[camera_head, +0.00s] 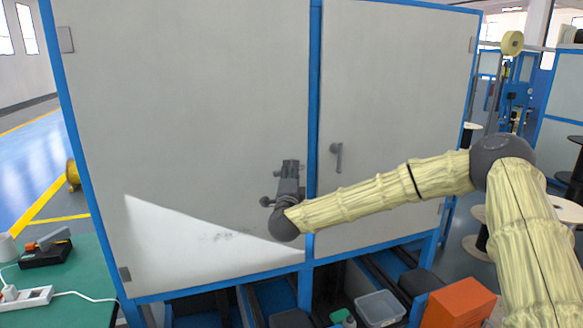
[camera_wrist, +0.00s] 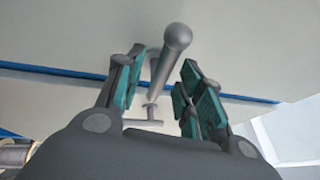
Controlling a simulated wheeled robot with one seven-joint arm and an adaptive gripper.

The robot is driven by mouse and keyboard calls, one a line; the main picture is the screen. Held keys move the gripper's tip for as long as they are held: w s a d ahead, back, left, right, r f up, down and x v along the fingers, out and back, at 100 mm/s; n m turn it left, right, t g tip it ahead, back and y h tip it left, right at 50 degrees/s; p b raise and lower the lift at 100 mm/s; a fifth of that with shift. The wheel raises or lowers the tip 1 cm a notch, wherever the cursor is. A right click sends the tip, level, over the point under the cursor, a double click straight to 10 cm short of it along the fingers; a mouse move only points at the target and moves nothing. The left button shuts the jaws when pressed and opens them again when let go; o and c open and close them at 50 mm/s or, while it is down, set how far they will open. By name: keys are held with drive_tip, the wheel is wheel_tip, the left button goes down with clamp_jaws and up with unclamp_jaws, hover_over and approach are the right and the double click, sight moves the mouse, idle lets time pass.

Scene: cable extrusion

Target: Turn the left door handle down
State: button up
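The left door (camera_head: 190,110) of the cabinet is a pale grey panel and looks closed. My gripper (camera_head: 290,168) is in front of its right edge, beside the blue centre post, and covers the left handle in the head view. In the wrist view, the grey left handle (camera_wrist: 175,40) has a rounded end and stands between the fingertips of my gripper (camera_wrist: 163,75). The fingers have teal pads and are open, one on each side of the handle, with gaps visible. Whether either pad touches it, I cannot tell.
The right door (camera_head: 385,90) has its own grey handle (camera_head: 337,157), hanging down, close to my arm. The blue centre post (camera_head: 315,90) separates the doors. Below are a grey bin (camera_head: 380,308) and an orange box (camera_head: 458,303). A green table (camera_head: 75,285) stands at lower left.

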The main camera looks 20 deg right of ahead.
drive_tip(key=shift+x, duration=0.8)
clamp_jaws()
